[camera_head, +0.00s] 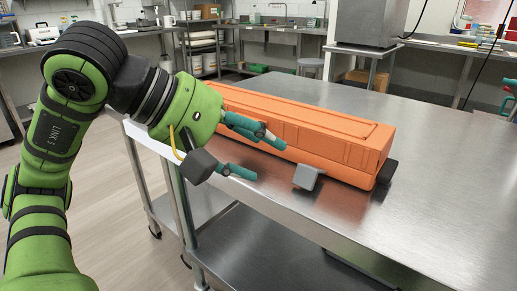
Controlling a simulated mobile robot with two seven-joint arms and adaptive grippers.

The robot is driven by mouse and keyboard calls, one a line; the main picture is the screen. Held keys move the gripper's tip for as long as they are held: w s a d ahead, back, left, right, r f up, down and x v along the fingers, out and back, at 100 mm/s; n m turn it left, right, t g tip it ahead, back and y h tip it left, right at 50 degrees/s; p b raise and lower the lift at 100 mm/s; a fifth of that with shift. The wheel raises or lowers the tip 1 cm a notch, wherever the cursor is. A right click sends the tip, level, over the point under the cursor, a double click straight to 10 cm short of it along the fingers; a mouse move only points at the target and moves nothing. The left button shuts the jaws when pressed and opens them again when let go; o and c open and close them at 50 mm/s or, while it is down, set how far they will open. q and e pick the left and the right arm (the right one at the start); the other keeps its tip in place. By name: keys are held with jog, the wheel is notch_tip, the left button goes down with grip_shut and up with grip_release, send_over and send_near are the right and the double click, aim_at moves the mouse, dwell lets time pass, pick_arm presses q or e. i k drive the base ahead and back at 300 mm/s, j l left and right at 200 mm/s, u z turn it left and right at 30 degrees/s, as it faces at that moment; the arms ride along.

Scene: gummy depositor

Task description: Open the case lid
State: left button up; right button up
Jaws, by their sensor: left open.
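A long orange case (345,150) lies on the steel table (420,220), its lid (320,118) down. A grey block-shaped piece (308,177) sits at the case's front side near its right end; I cannot tell whether it is attached. My left gripper (268,160) is in front of the case's left part, with its teal fingers spread apart and nothing between them. The upper finger overlaps the case's front face in the picture; I cannot tell whether it touches. The gripper and arm hide part of the case's left end. My right gripper is not in view.
A dark piece (387,172) shows at the case's right end. The table is bare to the right and in front of the case. A lower shelf (270,250) lies under it. Counters, a stool (311,64) and kitchen equipment stand farther back.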

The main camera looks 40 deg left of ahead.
aim_at(363, 144)
jog(key=k+j, duration=0.8)
jog(key=k, duration=0.05)
